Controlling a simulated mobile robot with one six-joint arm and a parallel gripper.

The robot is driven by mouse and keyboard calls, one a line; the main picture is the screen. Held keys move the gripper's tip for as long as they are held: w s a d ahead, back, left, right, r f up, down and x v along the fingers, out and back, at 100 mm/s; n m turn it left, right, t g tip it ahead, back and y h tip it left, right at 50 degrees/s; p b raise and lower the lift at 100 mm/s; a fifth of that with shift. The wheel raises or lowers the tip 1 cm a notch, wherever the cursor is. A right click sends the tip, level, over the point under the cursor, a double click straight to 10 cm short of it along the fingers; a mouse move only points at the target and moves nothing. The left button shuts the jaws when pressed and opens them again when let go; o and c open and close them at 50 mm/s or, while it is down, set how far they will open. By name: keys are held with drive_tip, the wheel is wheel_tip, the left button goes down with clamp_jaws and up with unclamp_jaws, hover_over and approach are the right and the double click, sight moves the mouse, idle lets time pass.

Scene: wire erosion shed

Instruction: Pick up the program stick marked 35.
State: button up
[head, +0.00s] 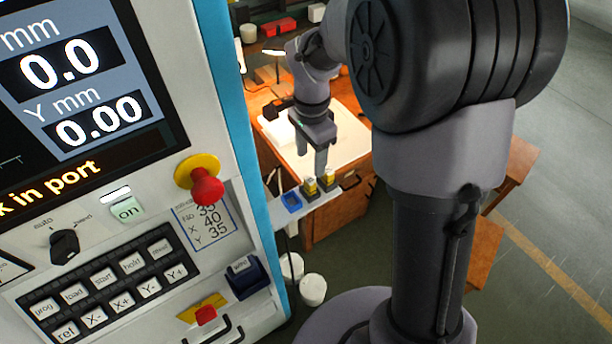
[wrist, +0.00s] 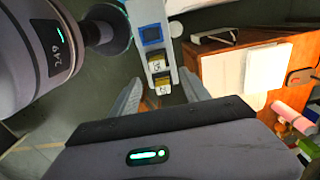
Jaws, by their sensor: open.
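Two program sticks with yellow tops stand in dark holders on a narrow pale shelf; one stick (head: 310,186) is left of the other stick (head: 327,179) in the head view. In the wrist view one stick (wrist: 157,66) is above the other (wrist: 163,88). Their marks are too small to read, so I cannot tell which is 35. My gripper (head: 320,165) is open and empty, pointing down above the sticks. In the wrist view the fingers of my gripper (wrist: 160,78) lie left and right of the stick row, apart from it.
A blue tray (head: 291,201) sits on the shelf beside the sticks. The machine's control panel (head: 120,220) stands close on the left. A wooden desk (head: 340,212) is just behind the shelf. White tubs (head: 313,290) stand on the floor below.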

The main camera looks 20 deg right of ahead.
sight(310, 180)
drive_tip(key=f, duration=0.3)
drive_tip(key=f+b, duration=0.1)
drive_tip(key=f, duration=0.5)
drive_tip(key=shift+s+a+b, duration=0.15)
drive_tip(key=shift+s+b, duration=0.1)
drive_tip(key=shift+b, duration=0.05)
drive_tip(key=shift+r, duration=0.1)
drive_tip(key=shift+c, duration=0.4)
clamp_jaws()
